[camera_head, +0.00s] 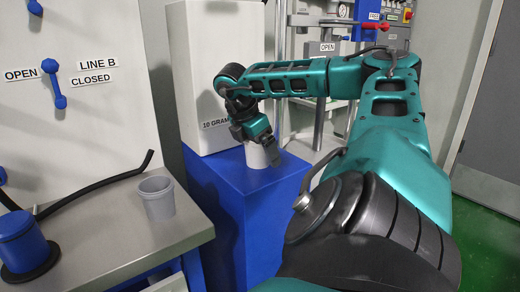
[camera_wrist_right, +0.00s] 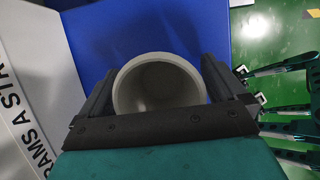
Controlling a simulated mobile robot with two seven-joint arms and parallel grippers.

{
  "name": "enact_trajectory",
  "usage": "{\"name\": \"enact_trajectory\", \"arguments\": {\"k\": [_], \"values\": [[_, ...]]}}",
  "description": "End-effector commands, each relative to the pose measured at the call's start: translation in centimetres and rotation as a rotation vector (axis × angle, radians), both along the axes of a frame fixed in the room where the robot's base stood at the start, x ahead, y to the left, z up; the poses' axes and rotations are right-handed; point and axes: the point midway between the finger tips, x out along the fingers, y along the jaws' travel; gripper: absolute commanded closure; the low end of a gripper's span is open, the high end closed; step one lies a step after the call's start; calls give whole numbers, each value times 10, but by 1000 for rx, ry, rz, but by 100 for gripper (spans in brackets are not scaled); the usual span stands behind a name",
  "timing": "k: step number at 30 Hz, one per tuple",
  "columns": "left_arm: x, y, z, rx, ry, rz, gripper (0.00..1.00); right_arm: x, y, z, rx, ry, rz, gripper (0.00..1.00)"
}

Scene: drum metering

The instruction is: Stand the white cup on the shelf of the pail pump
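The white cup (camera_head: 257,155) is upright at the top of the blue stand (camera_head: 232,190), in front of the tall white box marked "10 GRAM". My right gripper (camera_head: 264,143) is at the cup from above and hides part of it. In the right wrist view the round open mouth of the cup (camera_wrist_right: 158,88) lies between the two fingers, which sit close against its sides. The cup looks empty. Whether its base rests fully on the blue surface is hidden. My left gripper is not in view.
A grey cup (camera_head: 157,197) stands on the steel table (camera_head: 130,240) at left, near a black hose (camera_head: 100,184) and a blue lidded container (camera_head: 22,242). A panel with blue valve handles (camera_head: 52,82) rises behind. The tall white box (camera_head: 212,75) stands close behind the gripper.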

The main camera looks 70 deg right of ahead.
Motion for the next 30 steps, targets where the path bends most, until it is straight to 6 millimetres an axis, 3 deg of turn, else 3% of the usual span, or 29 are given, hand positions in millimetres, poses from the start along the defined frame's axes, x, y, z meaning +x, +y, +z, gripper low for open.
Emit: {"name": "enact_trajectory", "arguments": {"k": [11, 21, 30], "values": [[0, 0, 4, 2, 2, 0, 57, 1, 2, 9, 1, -1, 1, 2], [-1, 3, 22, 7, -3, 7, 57, 16, 25, 76, 2, -1, 3, 2], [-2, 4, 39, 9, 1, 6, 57, 23, 37, 110, 1, 1, 1, 2]]}}
